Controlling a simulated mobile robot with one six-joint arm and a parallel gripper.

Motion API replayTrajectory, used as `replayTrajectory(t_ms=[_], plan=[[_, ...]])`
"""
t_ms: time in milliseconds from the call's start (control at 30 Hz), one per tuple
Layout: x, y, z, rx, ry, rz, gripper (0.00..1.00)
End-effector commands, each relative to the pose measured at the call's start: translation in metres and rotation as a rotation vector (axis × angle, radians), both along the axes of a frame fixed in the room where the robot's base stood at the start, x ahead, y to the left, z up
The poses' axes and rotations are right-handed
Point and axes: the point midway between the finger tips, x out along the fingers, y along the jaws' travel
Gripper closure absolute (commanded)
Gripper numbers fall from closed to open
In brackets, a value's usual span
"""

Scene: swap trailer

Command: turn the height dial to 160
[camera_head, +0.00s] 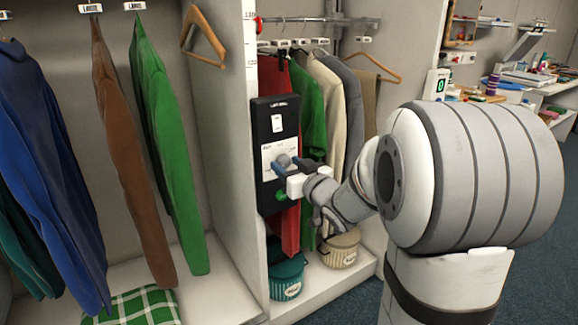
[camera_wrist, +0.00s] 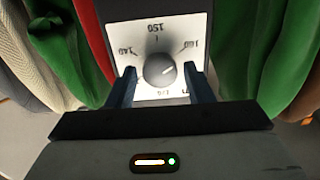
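The height dial (camera_head: 283,159) is a round grey knob on a white scale plate, set in a black upright panel (camera_head: 264,190). In the wrist view the dial (camera_wrist: 159,69) shows close up, with the labels 140 at the left, 150 at the top and 160 at the right; the label below is hard to read. In the head view my gripper (camera_head: 296,166) reaches the panel from the right.
Clothes hang behind and beside the panel, including a red garment (camera_head: 290,228) and a green one (camera_head: 312,110). A teal basket (camera_head: 286,275) and a cream basket (camera_head: 340,250) stand below. A green-digit display (camera_head: 439,86) is at the right.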

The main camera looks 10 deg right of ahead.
Motion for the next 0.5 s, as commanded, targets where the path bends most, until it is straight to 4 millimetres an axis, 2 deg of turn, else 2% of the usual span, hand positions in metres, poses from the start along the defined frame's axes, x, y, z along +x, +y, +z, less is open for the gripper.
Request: replayTrajectory(t_ms=[100, 333, 500], plan=[[0.000, 0.000, 0.001, -0.001, -0.001, 0.000, 0.44], [-0.001, 0.000, 0.001, -0.001, -0.003, 0.000, 0.44], [-0.017, -0.007, 0.002, -0.002, -0.003, -0.003, 0.44]])
